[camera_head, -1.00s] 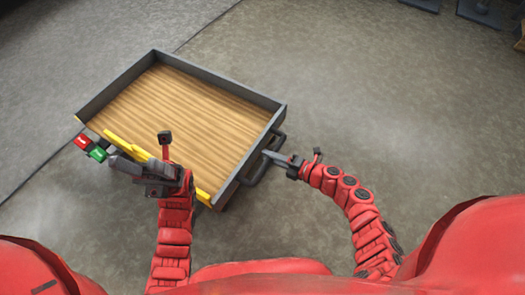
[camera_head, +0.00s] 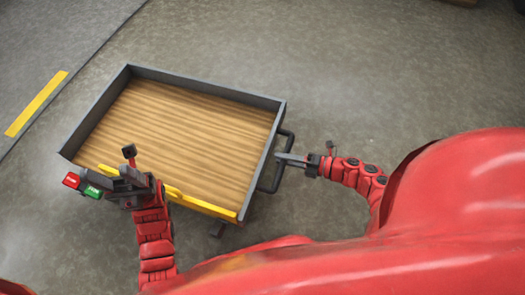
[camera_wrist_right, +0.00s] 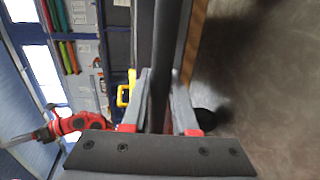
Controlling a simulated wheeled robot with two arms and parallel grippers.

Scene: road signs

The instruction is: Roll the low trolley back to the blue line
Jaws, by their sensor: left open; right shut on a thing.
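The low trolley has a wooden deck (camera_head: 200,135) with a raised grey rim and a yellow bar (camera_head: 205,205) along its near side. A dark looped handle (camera_head: 268,188) sticks out from its right end. My right gripper (camera_head: 285,158) is shut on this handle. The right wrist view shows the dark handle bar (camera_wrist_right: 163,50) between its two fingers (camera_wrist_right: 160,85). My left gripper (camera_head: 112,182) is open over the trolley's near left side, beside the yellow bar; whether it touches is unclear. No blue line shows in these views.
A red block (camera_head: 71,180) and a green block (camera_head: 93,191) show at the trolley's near left corner. A yellow floor stripe (camera_head: 37,103) lies beyond a dark floor seam at left. The grey floor (camera_head: 400,75) behind and right of the trolley is clear.

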